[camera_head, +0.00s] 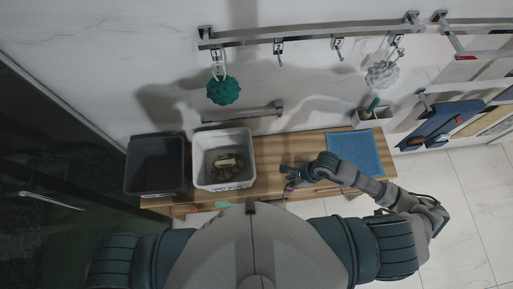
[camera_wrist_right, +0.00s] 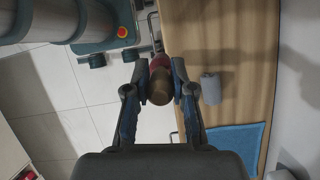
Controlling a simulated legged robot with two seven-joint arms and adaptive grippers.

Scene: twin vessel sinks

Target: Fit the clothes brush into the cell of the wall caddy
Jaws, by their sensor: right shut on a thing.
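My right gripper (camera_head: 290,177) is over the front part of the wooden counter, right of the white bin. In the right wrist view, its fingers (camera_wrist_right: 160,82) are shut on a brown thing with a dark red part, which I take to be the clothes brush (camera_wrist_right: 160,89). The fingers hide part of it, and its full shape does not show. The wall caddy (camera_head: 372,118) looks like a small whitish box by the wall at the back right, apart from the gripper. A green-handled thing (camera_head: 373,104) stands in it. My left gripper is out of view.
A dark bin (camera_head: 128,178) and a white bin (camera_head: 249,158) with things inside stand at the left. A blue cloth (camera_head: 364,146) lies at the right. A grey cylinder (camera_wrist_right: 210,89) stands close beside the right fingers. Hooks and a rail (camera_head: 300,35) line the wall.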

